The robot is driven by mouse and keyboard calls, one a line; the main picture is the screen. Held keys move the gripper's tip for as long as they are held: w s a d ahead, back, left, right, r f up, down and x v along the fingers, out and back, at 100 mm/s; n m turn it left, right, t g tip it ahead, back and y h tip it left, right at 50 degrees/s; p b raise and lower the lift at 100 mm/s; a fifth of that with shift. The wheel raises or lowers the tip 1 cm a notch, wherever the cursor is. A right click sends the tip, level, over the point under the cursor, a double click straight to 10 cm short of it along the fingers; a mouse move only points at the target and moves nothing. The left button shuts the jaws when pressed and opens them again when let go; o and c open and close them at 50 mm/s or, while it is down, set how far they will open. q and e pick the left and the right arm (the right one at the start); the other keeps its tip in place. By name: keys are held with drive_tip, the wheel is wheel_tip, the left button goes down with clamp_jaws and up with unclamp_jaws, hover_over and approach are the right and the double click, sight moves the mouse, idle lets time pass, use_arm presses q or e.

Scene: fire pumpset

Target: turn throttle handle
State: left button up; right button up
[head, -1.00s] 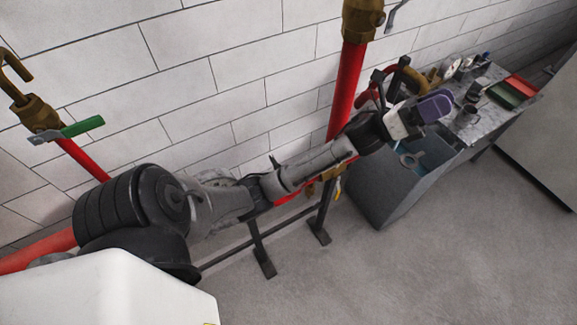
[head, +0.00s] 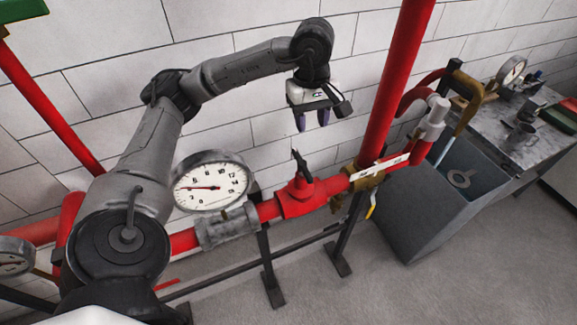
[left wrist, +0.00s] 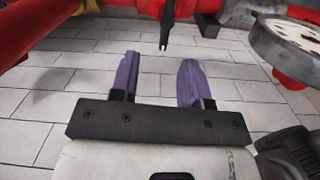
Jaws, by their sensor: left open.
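The throttle handle (head: 300,163) is a thin black lever standing up from the red valve body (head: 299,198) on the horizontal red pipe. My left gripper (head: 312,122) is above the handle in the head view, with its purple fingers pointing down, apart and empty. In the left wrist view the dark handle (left wrist: 166,28) shows at the top, beyond the gap between the fingers of the left gripper (left wrist: 160,62). The fingers do not touch it. My right gripper is not in view.
A round pressure gauge (head: 210,182) sits on the pipe left of the valve. A vertical red pipe (head: 395,85) rises to the right. A grey bin (head: 425,205) and a cluttered workbench (head: 500,130) stand further right. A tiled wall is behind.

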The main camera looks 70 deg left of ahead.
sight(301, 160)
use_arm(q)
drive_tip(key=shift+n+y, duration=0.3)
drive_tip(key=shift+y, duration=0.1)
drive_tip(key=f, duration=0.4)
drive_tip(key=a+f, duration=0.1)
drive_tip(key=f, duration=0.4)
drive_tip(key=s+f, duration=0.1)
drive_tip(key=f, duration=0.4)
drive_tip(key=shift+a+f+b, duration=0.1)
drive_tip(key=shift+a+b, duration=0.2)
drive_tip(key=shift+a, duration=0.05)
clamp_jaws()
